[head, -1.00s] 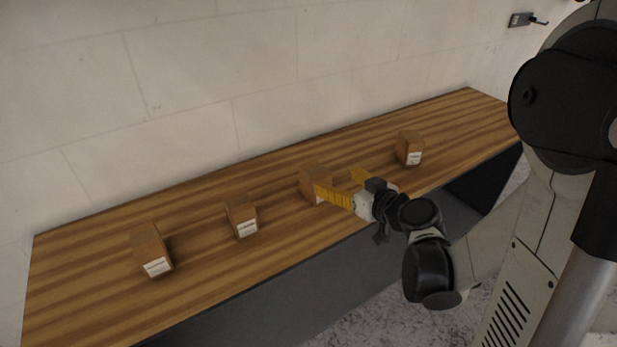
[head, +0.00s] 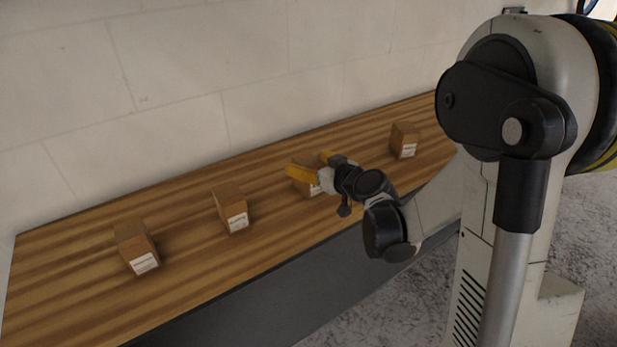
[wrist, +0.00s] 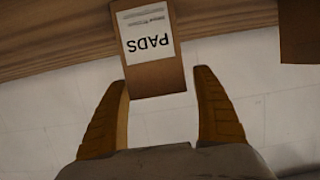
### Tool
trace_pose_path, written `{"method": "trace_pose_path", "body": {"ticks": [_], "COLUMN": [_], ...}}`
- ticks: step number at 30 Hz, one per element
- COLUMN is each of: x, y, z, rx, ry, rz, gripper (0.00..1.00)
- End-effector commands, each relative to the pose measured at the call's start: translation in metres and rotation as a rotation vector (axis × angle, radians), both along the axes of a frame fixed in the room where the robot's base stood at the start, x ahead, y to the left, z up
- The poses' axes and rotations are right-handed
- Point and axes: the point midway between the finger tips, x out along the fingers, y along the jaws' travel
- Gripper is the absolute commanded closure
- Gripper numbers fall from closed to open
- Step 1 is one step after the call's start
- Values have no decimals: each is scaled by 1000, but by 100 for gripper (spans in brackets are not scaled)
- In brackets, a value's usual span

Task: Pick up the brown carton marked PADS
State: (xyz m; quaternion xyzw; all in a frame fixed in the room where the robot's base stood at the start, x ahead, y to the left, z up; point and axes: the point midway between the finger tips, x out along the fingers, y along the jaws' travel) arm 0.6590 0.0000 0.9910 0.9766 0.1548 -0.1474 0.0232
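The brown carton marked PADS (wrist: 150,78) shows in the wrist view with its white label reading upside down. Its lower end reaches between the fingertips, with a gap to each finger. My gripper (wrist: 162,79) has two yellow fingers spread apart and holds nothing. In the head view my gripper (head: 312,165) is at the third carton from the left (head: 306,188), which it partly hides. This appears to be the PADS carton, though its label cannot be read there.
On the striped wooden bench (head: 180,280) stand two cartons to the left, one (head: 137,247) and another (head: 230,208), and one to the right (head: 404,140). The pale wall (head: 180,80) rises behind. A carton (wrist: 300,30) also shows at the wrist view's upper right.

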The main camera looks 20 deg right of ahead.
Motion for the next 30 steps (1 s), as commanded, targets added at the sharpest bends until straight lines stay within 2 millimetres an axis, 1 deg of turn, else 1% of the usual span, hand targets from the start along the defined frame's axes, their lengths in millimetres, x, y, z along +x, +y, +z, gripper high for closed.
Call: {"method": "trace_pose_path", "body": {"ticks": [1,2,3,5,6,7,15,19,23,27,29,30], "x": [0,0,0,0,0,0,0,0,0,-1,-6,-10], "y": [0,0,0,0,0,0,0,0,0,0,-15,-24], "z": [0,0,0,0,0,0,1,6,21,48,53,59], "rx": [0,0,0,0,0,0,0,0,0,0,0,0], "ry": [0,0,0,0,0,0,0,0,0,0,0,0], "rz": [0,0,0,0,0,0,0,0,0,0,-7,-7], "gripper": [34,43,55,74,86,87,88,88,88,88,88,88]}}
